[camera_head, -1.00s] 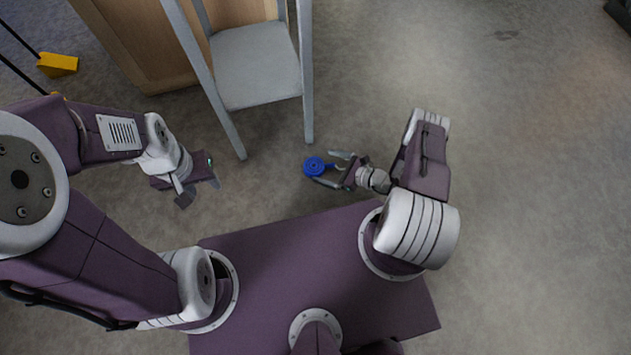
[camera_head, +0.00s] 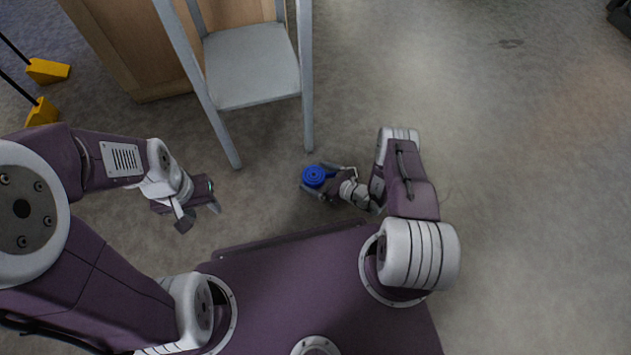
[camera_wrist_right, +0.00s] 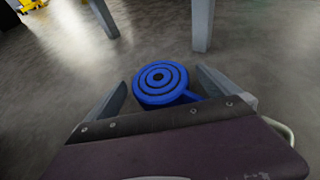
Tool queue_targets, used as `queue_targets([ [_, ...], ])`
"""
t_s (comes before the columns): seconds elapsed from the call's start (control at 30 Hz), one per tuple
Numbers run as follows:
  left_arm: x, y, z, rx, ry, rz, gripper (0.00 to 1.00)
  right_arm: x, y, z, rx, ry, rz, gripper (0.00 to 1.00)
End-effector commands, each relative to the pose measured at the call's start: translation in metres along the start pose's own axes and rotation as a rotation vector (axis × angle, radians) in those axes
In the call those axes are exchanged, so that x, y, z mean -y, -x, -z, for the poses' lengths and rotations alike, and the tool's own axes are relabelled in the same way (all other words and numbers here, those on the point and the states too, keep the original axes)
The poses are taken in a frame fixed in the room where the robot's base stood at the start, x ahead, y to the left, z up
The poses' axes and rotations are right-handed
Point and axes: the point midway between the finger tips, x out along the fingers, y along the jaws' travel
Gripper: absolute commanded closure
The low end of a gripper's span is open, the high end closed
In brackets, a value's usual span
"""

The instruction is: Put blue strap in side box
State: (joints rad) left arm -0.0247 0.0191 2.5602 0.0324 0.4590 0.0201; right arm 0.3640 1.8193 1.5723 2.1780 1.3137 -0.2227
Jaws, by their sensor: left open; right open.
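The blue strap (camera_head: 314,176) is a round coil with dark rings, in the middle of the head view. In the right wrist view the strap (camera_wrist_right: 160,82) sits between the two open fingers, with a short tail to its right. My right gripper (camera_head: 327,180) is open around the strap; I cannot tell whether a finger touches it. The strap's lower edge is hidden by the gripper body in the wrist view. My left gripper (camera_head: 202,216) is open and empty, left of the strap. I cannot make out a side box.
Yellow feet (camera_head: 46,71) on dark poles are at the far left.

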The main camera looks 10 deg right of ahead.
Motion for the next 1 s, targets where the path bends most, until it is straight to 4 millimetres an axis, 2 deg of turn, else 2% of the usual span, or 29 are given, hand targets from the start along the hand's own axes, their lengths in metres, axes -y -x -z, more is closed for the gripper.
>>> queue_targets([
  [0.03, 0.0, -0.009, -0.001, 0.0, 0.0, 0.0, 0.56, 0.0, -0.008, 0.004, 0.001, 0.002, -0.002, 0.0],
  [0.3, 0.0, -0.007, -0.001, -0.001, 0.0, 0.0, 0.56, 0.0, -0.01, -0.002, 0.0, -0.001, 0.001, 0.0],
  [0.6, 0.0, -0.007, -0.001, -0.001, 0.0, 0.0, 0.56, 0.0, -0.01, -0.001, -0.001, -0.002, 0.0, 0.83],
  [0.63, 0.0, -0.007, -0.001, -0.001, 0.0, 0.0, 0.56, 0.0, -0.01, -0.002, 0.001, -0.001, 0.0, 0.84],
  [0.67, 0.0, -0.007, -0.001, -0.001, 0.0, 0.0, 0.56, 0.0, -0.01, -0.001, 0.001, -0.001, 0.0, 0.93],
  [0.87, 0.0, -0.005, 0.0, -0.001, 0.0, 0.0, 0.56, 0.0, -0.009, -0.003, 0.0, -0.002, 0.0, 0.93],
  [1.0, 0.0, 0.009, 0.001, 0.0, 0.0, 0.0, 0.56, 0.0, -0.004, -0.016, 0.0, -0.001, 0.0, 0.93],
])
